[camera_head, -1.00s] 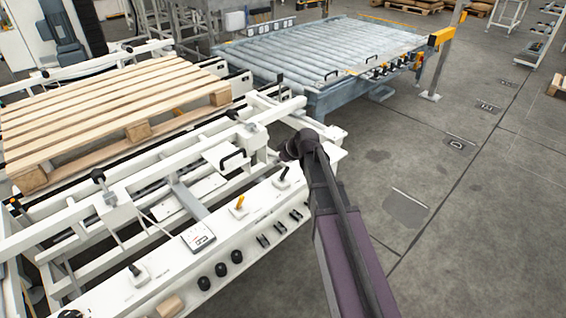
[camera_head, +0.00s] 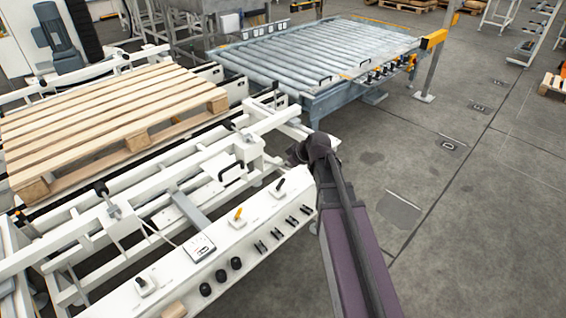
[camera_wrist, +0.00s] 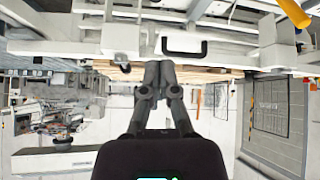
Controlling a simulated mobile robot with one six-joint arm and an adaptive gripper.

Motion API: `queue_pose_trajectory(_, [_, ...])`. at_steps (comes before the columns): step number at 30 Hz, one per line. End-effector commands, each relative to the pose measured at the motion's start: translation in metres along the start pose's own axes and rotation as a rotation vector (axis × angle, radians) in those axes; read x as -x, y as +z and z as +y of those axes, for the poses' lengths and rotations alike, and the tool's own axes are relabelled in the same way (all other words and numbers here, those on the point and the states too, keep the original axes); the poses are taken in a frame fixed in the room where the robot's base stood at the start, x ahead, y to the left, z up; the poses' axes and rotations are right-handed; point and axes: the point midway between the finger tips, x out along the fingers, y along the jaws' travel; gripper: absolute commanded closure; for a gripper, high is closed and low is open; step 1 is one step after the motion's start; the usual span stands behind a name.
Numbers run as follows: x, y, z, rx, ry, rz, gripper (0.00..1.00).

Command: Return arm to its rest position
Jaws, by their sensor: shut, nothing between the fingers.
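My arm (camera_head: 350,240) reaches up from the bottom of the head view, with its dark end at the right end of the white control panel. In the wrist view my gripper (camera_wrist: 160,66) shows with its two dark fingers together and nothing between them. The white machine frame with a black handle (camera_wrist: 184,46) lies beyond the fingertips in that view, which looks upside down. I cannot tell the exact gap between fingers and frame. The fingers cannot be made out in the head view.
The white panel (camera_head: 150,300) carries black knobs, an orange-handled switch (camera_head: 238,215) and levers, close to my arm's left side. A wooden pallet (camera_head: 110,105) lies on the white frame. A roller conveyor (camera_head: 320,50) stands behind. The grey floor (camera_head: 470,230) on the right is open.

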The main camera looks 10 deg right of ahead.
Motion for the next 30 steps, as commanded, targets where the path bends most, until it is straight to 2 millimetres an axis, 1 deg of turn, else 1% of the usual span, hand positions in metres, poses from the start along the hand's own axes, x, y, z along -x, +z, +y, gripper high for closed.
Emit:
queue_pose_trajectory(3, [0.004, 0.000, 0.000, 0.000, 0.000, 0.000, 1.00])
queue_pose_trajectory(21, [0.005, 0.001, -0.001, -0.006, -0.001, -0.004, 1.00])
queue_pose_trajectory(26, [0.011, 0.007, -0.012, -0.048, -0.013, -0.044, 1.00])
queue_pose_trajectory(30, [0.022, 0.017, -0.031, -0.134, -0.027, -0.123, 1.00])
